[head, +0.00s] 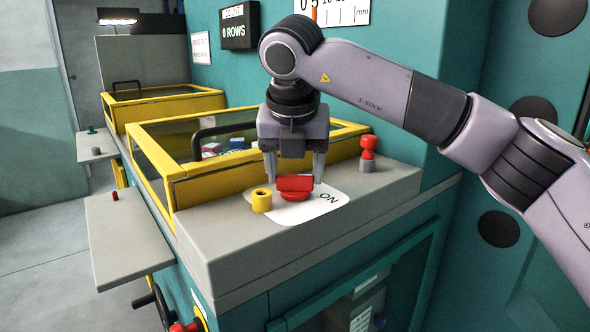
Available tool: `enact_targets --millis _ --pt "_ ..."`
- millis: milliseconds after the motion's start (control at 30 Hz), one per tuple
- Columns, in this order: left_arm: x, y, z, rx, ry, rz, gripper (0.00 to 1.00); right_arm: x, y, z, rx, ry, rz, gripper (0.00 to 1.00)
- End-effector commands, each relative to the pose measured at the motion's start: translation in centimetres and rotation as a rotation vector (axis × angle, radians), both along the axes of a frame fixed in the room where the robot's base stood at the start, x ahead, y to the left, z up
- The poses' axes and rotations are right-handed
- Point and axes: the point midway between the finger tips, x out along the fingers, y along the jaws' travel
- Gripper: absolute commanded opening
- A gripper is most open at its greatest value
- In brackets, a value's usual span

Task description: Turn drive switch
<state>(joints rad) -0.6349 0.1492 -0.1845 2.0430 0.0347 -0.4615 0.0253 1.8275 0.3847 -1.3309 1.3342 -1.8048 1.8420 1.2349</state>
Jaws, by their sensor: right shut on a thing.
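The red drive switch (296,193) sits on a white plate (325,208) on the grey machine top. Its raised bar lies roughly left to right in the picture. The word "ON" is printed on the plate, to the right of the switch. My right gripper (295,179) points down over the switch, with one finger at each end of the bar, and is shut on it. My left gripper is not in view.
A red knob (367,155) stands to the right. Behind is a yellow-framed guard (170,172) with a black handle (224,130). A wall display (238,28) reads "0 ROWS".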

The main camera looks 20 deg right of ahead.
Motion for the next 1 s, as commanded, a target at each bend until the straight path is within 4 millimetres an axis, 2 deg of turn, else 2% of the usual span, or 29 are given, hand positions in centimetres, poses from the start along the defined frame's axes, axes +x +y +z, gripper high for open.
enact_targets --millis 300,767,800,833,867,1000 --pt "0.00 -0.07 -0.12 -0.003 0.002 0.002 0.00 -0.01 0.00 0.03 0.000 0.000 -0.089 0.33" --pt "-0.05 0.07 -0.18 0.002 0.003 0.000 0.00 0.00 -0.02 0.03 0.001 0.000 -0.102 0.33" --pt "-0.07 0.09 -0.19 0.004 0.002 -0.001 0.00 0.00 -0.02 0.03 0.002 -0.001 -0.103 0.74" --pt "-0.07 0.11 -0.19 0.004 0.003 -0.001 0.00 0.01 -0.03 0.03 0.001 0.000 -0.102 0.83" --pt "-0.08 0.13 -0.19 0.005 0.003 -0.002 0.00 0.00 -0.02 0.03 0.001 0.000 -0.102 0.89" --pt "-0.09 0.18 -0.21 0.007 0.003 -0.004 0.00 0.01 -0.02 0.02 0.001 0.000 -0.101 0.89"
